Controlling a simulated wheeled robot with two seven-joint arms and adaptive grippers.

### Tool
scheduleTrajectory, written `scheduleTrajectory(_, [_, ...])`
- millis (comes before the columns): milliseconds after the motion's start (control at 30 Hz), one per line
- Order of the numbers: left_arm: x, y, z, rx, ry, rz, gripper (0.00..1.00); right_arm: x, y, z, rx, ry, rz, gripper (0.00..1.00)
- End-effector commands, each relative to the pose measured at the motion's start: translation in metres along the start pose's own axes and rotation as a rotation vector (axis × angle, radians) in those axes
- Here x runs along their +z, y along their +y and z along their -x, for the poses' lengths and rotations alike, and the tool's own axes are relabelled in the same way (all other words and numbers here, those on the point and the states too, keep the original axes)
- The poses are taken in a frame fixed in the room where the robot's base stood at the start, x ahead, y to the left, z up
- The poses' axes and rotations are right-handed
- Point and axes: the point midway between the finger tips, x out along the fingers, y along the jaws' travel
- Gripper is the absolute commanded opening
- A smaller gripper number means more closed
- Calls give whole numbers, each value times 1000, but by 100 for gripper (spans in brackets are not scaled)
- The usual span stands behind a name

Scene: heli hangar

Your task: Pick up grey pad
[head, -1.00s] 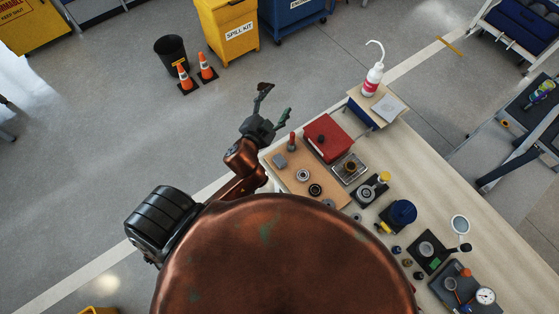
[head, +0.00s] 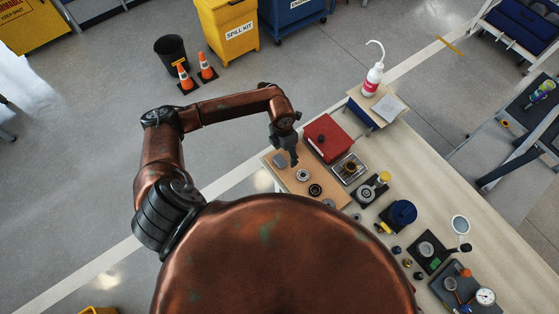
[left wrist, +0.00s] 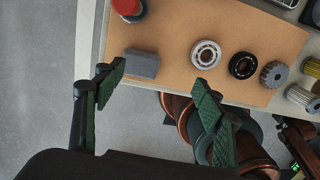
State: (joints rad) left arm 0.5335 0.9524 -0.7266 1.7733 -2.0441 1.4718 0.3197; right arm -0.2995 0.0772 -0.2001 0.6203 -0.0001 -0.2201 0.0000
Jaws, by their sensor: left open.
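The grey pad (head: 280,161) is a small block lying near the left end of the tan board (head: 305,186). It also shows in the left wrist view (left wrist: 142,63), near the edge of the board (left wrist: 180,30). My left gripper (head: 291,160) is above the board beside the pad, pointing down. In the left wrist view the green-padded fingers (left wrist: 158,84) are wide apart and empty. The pad lies just beyond the gap between them, nearer the left finger, and appears untouched. My right gripper is not in view.
A red-topped tool (left wrist: 128,8) stands close to the pad. A pale ring bearing (left wrist: 206,54), a dark bearing (left wrist: 242,65) and a gear (left wrist: 274,74) lie along the board. A red box (head: 328,137) stands behind. Open floor lies left of the bench.

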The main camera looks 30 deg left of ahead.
Motion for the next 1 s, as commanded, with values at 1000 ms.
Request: scheduleTrajectory(1000, [-14,29,-76,67,40,7,63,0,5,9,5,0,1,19])
